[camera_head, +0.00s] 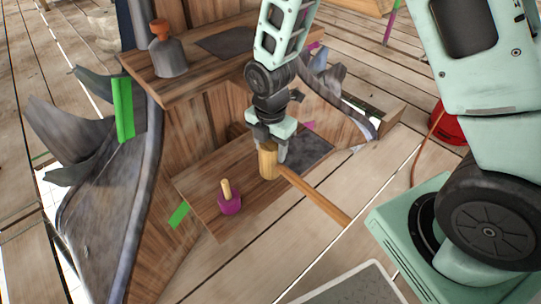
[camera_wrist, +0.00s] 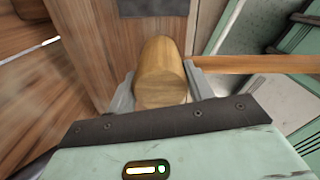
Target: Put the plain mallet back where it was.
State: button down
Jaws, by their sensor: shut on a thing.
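The plain mallet is pale wood, with a barrel-shaped head (camera_head: 268,161) and a long handle (camera_head: 318,197) that runs to the lower right, past the edge of the lower wooden shelf (camera_head: 202,182). My gripper (camera_head: 270,150) points down over this shelf and is shut on the mallet head. In the wrist view the head (camera_wrist: 161,75) sits between both fingers of my gripper (camera_wrist: 160,88), with the handle (camera_wrist: 255,64) going off to the right. I cannot tell whether the head touches the shelf. A dark grey patch (camera_head: 310,151) lies on the shelf, right of the head.
A purple mallet (camera_head: 230,204) with a short wooden handle stands on the lower shelf, left of my gripper. The upper shelf (camera_head: 135,66) holds a grey bottle (camera_head: 169,56) with an orange top and another dark patch (camera_head: 226,43). Green tape (camera_head: 123,108) marks the grey curved side.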

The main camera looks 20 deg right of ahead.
jog(key=shift+f, duration=1.4)
jog(key=shift+b, duration=0.3)
jog(key=c, duration=0.6)
grip_release()
jog(key=shift+f, duration=0.15)
